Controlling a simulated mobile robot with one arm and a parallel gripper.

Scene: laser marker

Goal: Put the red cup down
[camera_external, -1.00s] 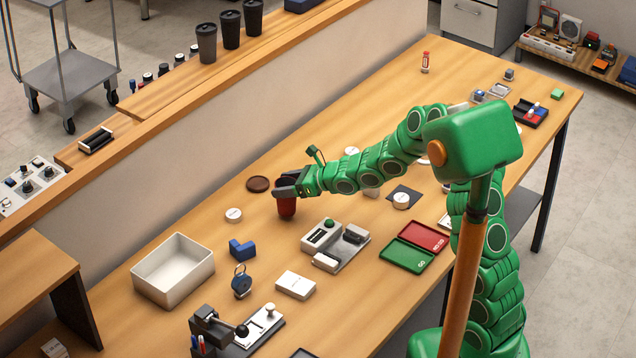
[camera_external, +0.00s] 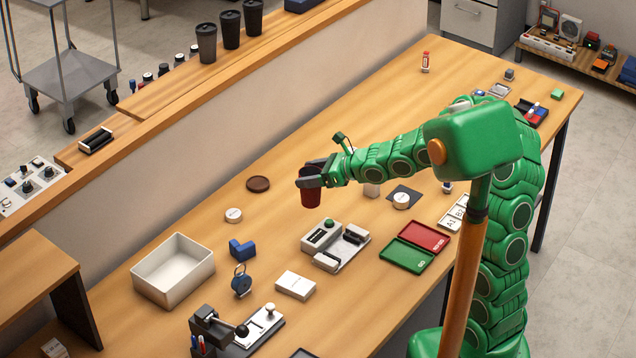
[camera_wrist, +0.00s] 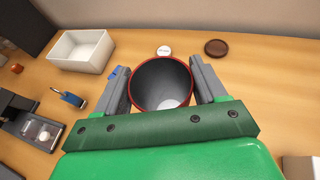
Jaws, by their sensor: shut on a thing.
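The red cup (camera_external: 312,195) is dark red outside with a dark inside. My gripper (camera_external: 311,176) is shut on it, one finger on each side. The cup looks upright and appears held above the table. In the wrist view the red cup (camera_wrist: 161,82) shows its open mouth between the two grey fingers of my gripper (camera_wrist: 163,88), with a pale patch at its bottom. The fingers and hand hide part of the cup in the outside view.
A brown round coaster (camera_external: 258,184) and a white disc (camera_external: 233,215) lie to the cup's left. A white bin (camera_external: 173,270), a blue block (camera_external: 242,249) and a grey device with a green button (camera_external: 324,237) stand nearer the camera. Bare table lies around the coaster.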

